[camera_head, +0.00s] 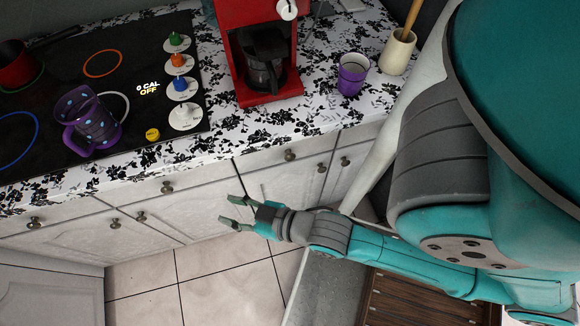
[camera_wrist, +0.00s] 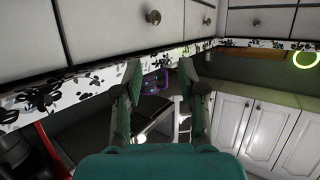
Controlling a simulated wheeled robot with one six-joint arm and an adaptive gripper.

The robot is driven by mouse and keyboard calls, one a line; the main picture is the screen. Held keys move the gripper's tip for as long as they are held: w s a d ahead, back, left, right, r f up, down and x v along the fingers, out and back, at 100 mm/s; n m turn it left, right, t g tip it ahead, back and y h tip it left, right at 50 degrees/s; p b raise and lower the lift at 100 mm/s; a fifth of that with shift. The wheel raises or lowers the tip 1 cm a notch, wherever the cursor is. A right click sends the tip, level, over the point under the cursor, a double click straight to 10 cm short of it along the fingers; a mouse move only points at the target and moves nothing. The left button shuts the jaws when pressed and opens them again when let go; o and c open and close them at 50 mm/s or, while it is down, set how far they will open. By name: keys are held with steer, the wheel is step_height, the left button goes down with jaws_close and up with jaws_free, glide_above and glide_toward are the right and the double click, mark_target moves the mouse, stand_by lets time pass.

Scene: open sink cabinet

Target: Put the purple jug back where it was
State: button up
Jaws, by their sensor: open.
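The purple jug (camera_head: 98,122), dotted with lighter spots, stands on the black stovetop (camera_head: 60,66) near its front edge, with its handle toward the front left. In the wrist view the jug (camera_wrist: 155,84) shows small and partly, far beyond and between the fingers. My gripper (camera_head: 235,212) is open and empty in front of the lower cabinets, to the right of the jug and below counter height. In the wrist view my gripper (camera_wrist: 160,72) has its two fingers spread apart, touching nothing.
A red coffee maker (camera_head: 265,50), a purple cup (camera_head: 352,75) and a white utensil holder (camera_head: 397,52) stand on the floral counter (camera_head: 225,133). A red pot (camera_head: 18,65) sits at the stove's left. Cabinet knobs (camera_head: 167,187) stick out. The tiled floor (camera_head: 190,280) is clear.

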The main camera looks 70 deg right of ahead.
steer(key=s+f+v, duration=0.1)
steer(key=f+v, duration=0.2)
steer(key=v, duration=1.2)
steer(key=shift+s+d+r, duration=0.15)
steer(key=shift+s+r, duration=0.05)
steer(key=shift+s, duration=0.15)
